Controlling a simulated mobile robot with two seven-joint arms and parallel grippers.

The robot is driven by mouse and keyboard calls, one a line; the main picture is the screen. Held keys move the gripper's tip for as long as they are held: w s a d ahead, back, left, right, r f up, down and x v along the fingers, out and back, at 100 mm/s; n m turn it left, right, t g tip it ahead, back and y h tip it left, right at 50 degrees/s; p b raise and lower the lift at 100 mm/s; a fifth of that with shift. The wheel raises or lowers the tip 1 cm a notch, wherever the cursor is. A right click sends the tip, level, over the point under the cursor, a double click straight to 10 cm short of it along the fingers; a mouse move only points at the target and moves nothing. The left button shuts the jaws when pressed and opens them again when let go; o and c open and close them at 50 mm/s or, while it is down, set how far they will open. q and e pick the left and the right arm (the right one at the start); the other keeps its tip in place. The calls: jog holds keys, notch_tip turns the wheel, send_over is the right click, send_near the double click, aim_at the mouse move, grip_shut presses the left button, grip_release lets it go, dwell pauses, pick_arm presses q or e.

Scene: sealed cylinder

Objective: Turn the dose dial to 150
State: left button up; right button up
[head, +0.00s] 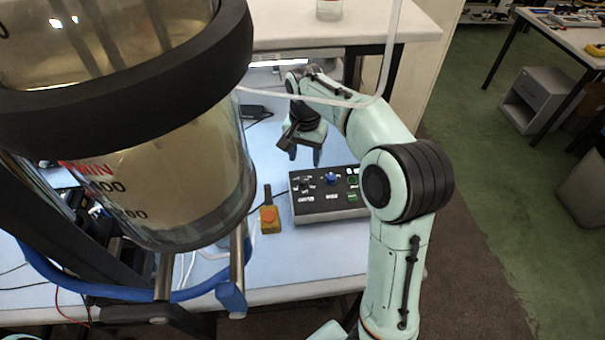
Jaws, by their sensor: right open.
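A grey control box (322,208) with a dark top panel sits on the pale blue table. A blue knob (330,179) stands on its panel and looks like the dose dial; its setting is too small to read. Small black knobs or switches and green markings or displays also show on the panel, with unreadable labels. My right gripper (305,160) is open and empty, pointing down just behind the box, up and left of the blue knob and apart from it. My left gripper is not in view.
A large clear cylinder (165,190) with black rings and cloudy tan liquid fills the left foreground. A yellow box with an orange button (269,216) stands left of the control box. A clear tube (385,70) hangs above my right arm. Cables lie on the table's left.

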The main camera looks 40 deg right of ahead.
aim_at(304, 179)
jog(key=f, duration=0.9)
jog(key=shift+w+f, duration=0.2)
grip_shut()
